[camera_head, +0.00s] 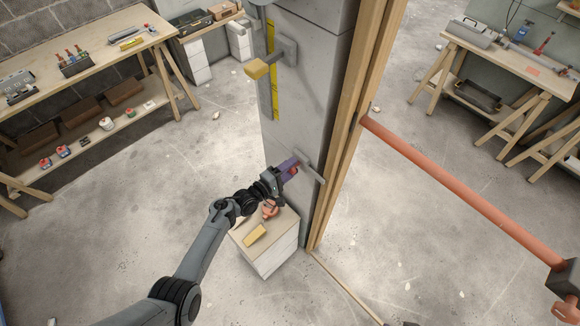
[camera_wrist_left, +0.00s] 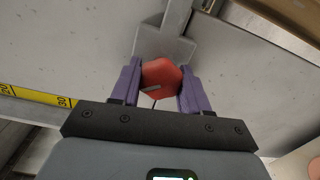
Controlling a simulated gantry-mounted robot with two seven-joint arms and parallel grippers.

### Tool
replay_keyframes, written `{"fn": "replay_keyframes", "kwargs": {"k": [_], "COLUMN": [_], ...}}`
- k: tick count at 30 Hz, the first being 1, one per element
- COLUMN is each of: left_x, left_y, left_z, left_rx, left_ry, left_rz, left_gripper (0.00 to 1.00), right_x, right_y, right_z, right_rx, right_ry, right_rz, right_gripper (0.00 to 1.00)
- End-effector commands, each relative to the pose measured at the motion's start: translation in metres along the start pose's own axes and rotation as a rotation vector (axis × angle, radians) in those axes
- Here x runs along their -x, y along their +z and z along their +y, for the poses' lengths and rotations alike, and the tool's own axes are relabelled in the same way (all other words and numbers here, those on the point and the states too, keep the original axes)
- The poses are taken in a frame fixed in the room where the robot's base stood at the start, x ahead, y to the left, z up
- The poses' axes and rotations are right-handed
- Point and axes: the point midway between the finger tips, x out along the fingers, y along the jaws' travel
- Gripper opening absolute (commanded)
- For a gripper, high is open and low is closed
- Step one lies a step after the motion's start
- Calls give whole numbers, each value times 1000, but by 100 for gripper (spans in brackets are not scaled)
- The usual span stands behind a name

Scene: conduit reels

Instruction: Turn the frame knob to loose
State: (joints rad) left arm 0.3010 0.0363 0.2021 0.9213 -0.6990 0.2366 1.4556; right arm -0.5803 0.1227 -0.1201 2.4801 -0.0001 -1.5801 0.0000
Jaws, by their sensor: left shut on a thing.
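The frame knob is a red, hexagon-like knob (camera_wrist_left: 161,80) with a small green mark, on a grey bracket (camera_wrist_left: 165,42) fixed to the grey column. My left gripper (camera_wrist_left: 157,88) has its purple fingers on either side of the knob and is shut on it. The knob's setting cannot be read. My right gripper is not in view.
A small cabinet (camera_head: 268,255) with a yellow block (camera_head: 255,235) stands below the gripper. A yellow knob (camera_head: 256,69) sits higher on the column, beside a yellow scale (camera_head: 274,90). A wooden post (camera_head: 350,120) and a long orange bar (camera_head: 450,185) are at the right.

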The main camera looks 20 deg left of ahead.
Motion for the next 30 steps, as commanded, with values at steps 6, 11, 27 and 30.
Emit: {"fn": "replay_keyframes", "kwargs": {"k": [6,11,27,30], "left_x": [-1,-1,0,0], "left_y": [0,0,0,0], "left_z": [1,1,0,0], "left_rx": [108,150,167,167], "left_ry": [4,5,4,4], "left_rz": [-2,-3,-4,-3], "left_gripper": [15,15,48,64], "right_x": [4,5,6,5], "right_y": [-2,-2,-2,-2], "right_z": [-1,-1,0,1], "right_rx": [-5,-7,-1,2], "right_ry": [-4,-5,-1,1], "right_rz": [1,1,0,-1], "right_gripper": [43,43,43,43]}}
